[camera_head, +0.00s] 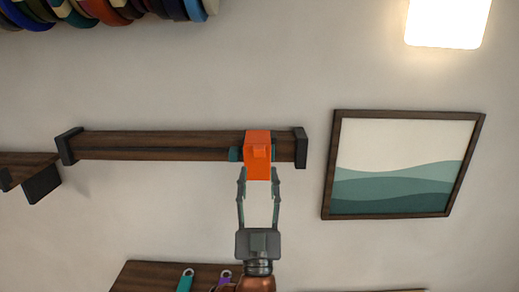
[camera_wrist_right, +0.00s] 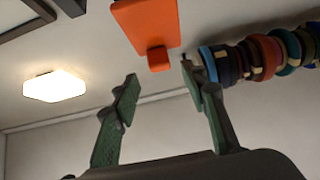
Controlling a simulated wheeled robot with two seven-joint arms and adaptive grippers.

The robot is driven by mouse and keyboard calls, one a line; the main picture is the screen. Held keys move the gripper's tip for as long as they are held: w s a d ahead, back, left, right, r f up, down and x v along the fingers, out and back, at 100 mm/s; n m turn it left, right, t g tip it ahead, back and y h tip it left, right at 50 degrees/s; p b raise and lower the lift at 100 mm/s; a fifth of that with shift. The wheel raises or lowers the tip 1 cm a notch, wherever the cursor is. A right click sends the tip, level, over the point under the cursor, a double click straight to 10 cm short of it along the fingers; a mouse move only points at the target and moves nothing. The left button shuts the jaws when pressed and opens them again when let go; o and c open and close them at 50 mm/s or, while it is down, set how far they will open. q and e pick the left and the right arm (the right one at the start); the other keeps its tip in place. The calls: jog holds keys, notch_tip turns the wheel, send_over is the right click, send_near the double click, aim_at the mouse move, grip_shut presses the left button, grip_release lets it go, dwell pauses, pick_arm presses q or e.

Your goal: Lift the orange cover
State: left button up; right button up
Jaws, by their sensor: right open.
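The orange cover (camera_head: 257,142) sits near the right end of a dark wooden rail (camera_head: 160,145) on the wall, with a small raised orange tab on its front. Teal parts show at its sides. My right gripper (camera_head: 259,176) is open just below the cover, its two fingers pointing up at it. In the right wrist view the cover (camera_wrist_right: 146,22) is beyond the open fingertips (camera_wrist_right: 160,80), with its tab toward the gap between them. I see nothing held between the fingers. My left gripper is not in view.
A framed wave picture (camera_head: 402,165) hangs right of the rail. A lamp (camera_head: 447,22) glows at upper right. Coloured spools (camera_head: 105,8) hang at upper left. A wooden board (camera_head: 150,277) with small coloured tools is below. The wall below the rail is mostly clear.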

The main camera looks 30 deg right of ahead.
aim_at(259, 154)
jog(key=p+x, duration=0.3)
jog(key=x, duration=0.4)
jog(key=shift+s+r, duration=0.1)
jog(key=shift+r, duration=0.1)
jog(key=shift+w+d+r, duration=0.15)
jog(key=shift+w+r, duration=0.05)
jog(key=shift+w, duration=0.1)
grip_shut()
